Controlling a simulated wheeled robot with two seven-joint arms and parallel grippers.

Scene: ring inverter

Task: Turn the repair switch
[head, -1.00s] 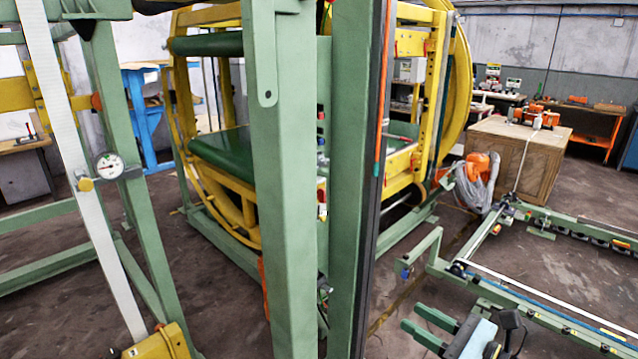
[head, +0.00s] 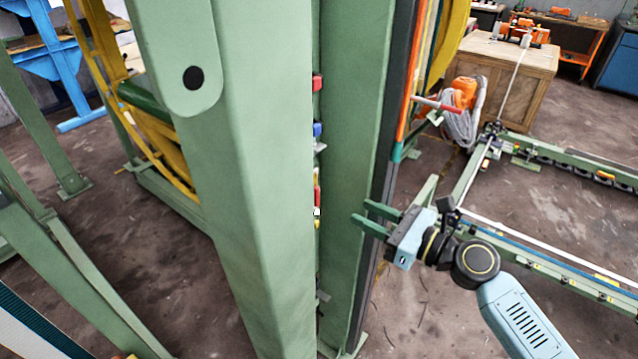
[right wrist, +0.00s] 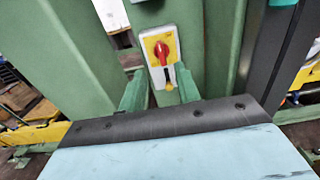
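A red rotary switch (right wrist: 161,52) on a yellow plate, in a pale box on a green post, shows in the right wrist view. My left gripper is not in view.
A large green post (head: 225,150) fills the middle of the head view, close by. A green rail frame (head: 560,262) lies on the right. A wooden crate (head: 500,80) and an orange object with grey hose (head: 462,110) stand behind. Bare floor shows inside the frame.

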